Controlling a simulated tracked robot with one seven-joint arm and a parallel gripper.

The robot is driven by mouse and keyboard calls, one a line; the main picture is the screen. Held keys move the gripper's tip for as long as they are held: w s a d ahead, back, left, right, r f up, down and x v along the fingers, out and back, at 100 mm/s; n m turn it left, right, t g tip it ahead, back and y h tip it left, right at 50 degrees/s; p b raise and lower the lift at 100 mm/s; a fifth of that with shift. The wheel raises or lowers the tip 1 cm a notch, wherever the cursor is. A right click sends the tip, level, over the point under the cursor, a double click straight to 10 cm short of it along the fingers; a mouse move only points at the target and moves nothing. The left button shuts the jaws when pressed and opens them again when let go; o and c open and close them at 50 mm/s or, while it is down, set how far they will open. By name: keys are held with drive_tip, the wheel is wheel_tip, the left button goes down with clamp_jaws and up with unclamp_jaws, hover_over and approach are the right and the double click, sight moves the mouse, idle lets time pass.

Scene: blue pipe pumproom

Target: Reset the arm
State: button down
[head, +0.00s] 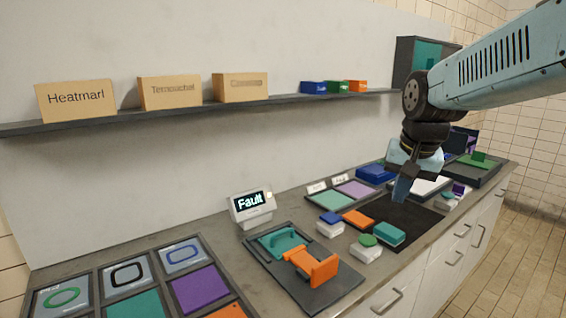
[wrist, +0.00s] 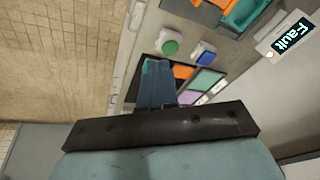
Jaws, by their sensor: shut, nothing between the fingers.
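My gripper (head: 401,187) hangs at the end of my arm above the dark mat (head: 411,229) on the counter. Its fingers are shut with nothing between them. In the wrist view the shut fingers (wrist: 156,80) point down toward the counter and hide part of the mat. The gripper looks apart from the things below it.
Below are a teal block (head: 389,234), an orange block (head: 358,219), a green button (head: 368,241) and a blue button (head: 330,218). A display reading "Fault" (head: 251,205) stands by the wall. A shelf (head: 200,107) holds labelled boxes. An orange-handled fixture (head: 312,265) sits in front.

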drive_tip(key=s+n+t, duration=0.2)
drive_tip(key=s+n, duration=0.2)
drive_tip(key=s, duration=0.7)
drive_tip(key=shift+a, duration=0.35)
drive_tip(key=shift+r, duration=0.1)
idle(1.3)
